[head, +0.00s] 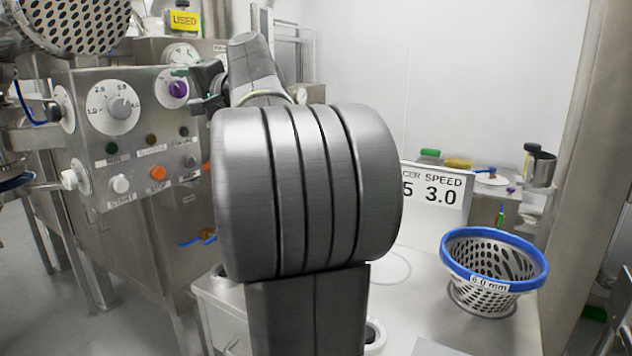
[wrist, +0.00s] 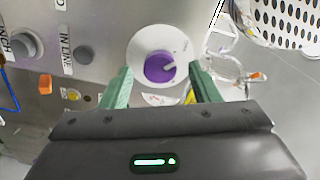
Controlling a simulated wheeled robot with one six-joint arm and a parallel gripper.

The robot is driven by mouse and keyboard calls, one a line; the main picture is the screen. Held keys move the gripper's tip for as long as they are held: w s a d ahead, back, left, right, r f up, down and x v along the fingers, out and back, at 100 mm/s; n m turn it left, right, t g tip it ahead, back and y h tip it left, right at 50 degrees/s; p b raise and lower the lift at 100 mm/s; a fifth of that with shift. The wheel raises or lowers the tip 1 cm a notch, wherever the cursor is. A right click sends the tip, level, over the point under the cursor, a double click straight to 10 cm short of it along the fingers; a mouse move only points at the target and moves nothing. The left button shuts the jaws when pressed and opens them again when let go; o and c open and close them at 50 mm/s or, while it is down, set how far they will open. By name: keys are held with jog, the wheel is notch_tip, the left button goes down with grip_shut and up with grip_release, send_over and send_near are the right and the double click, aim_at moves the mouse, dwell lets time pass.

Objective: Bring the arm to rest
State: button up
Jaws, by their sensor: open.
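My gripper (wrist: 160,85) is open in the wrist view, its two green fingers apart with nothing held between them. Beyond the fingers is a purple knob (wrist: 159,68) on a white round dial, on the steel machine's panel. In the head view my arm rises in the middle and reaches away toward the panel. There the gripper (head: 190,90) is partly hidden behind my arm, close to the purple knob (head: 178,89). I cannot tell whether a finger touches the knob.
The steel control cabinet (head: 130,205) carries a large speed dial (head: 110,107) and several buttons. A blue-rimmed sieve basket (head: 494,262) stands on the bench at right, near a sign (head: 436,192) reading 3.0. A perforated screen (head: 75,22) hangs at upper left.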

jog(key=shift+w+a, duration=0.2)
jog(key=shift+a, duration=0.15)
jog(key=shift+d, duration=0.1)
